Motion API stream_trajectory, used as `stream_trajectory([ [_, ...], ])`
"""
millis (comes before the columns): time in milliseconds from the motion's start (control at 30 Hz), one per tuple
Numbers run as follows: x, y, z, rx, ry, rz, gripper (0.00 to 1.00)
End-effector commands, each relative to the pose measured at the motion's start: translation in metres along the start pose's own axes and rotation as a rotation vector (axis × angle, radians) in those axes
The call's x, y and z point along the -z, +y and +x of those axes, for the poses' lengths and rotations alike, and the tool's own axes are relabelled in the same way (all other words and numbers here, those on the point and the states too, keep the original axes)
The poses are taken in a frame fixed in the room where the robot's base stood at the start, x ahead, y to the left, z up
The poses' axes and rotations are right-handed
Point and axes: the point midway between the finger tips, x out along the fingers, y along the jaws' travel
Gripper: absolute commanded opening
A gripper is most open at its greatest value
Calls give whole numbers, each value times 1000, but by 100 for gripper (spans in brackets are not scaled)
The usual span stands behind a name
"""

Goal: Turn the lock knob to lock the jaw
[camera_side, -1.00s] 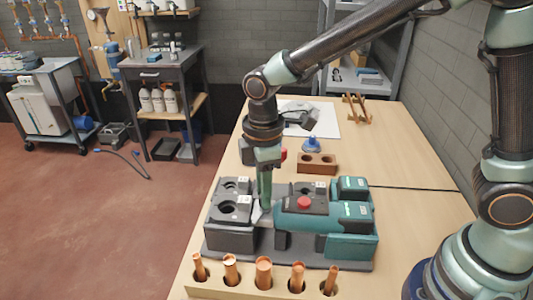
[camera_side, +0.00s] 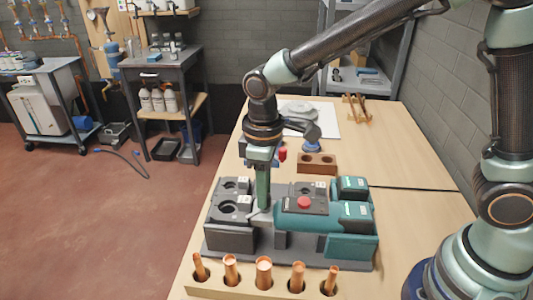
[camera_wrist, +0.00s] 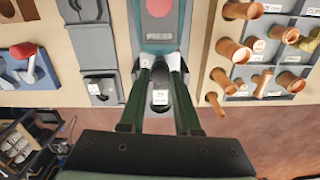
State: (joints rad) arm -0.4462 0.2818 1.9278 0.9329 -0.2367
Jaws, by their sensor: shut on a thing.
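The teal press tool (camera_side: 345,222) lies in its dark cradle on the bench, with a red button (camera_side: 304,202) on top. In the wrist view its red PRESS button (camera_wrist: 159,7) is at the top. My gripper (camera_side: 263,206) points straight down at the tool's left, jaw end. In the wrist view my gripper's (camera_wrist: 161,68) two green fingers close around a small dark knob at the jaw end, which I take for the lock knob (camera_wrist: 160,76). A grey part with a white label (camera_wrist: 160,97) shows between the fingers. The fingertips partly hide the knob and the jaw.
Black cases with spare jaws (camera_side: 232,206) sit left of the tool. A wooden rack of copper tubes (camera_side: 264,272) stands in front. A brown block with holes (camera_side: 317,162) is behind. A black cable (camera_side: 420,188) runs right.

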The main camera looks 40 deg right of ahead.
Motion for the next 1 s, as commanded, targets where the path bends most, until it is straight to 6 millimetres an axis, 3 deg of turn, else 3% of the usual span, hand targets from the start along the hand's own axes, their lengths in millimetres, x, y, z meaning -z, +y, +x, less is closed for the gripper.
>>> stream_trajectory([
  [267, 1, 0, -2, -1, 3, 1, 0],
  [300, 1, 0, -2, -1, 3, 0, 39],
  [333, 1, 0, -2, -1, 3, 0, 44],
  [733, 1, 0, -7, -1, 4, 0, 44],
  [1000, 1, 0, -54, -2, 8, 0, 44],
])
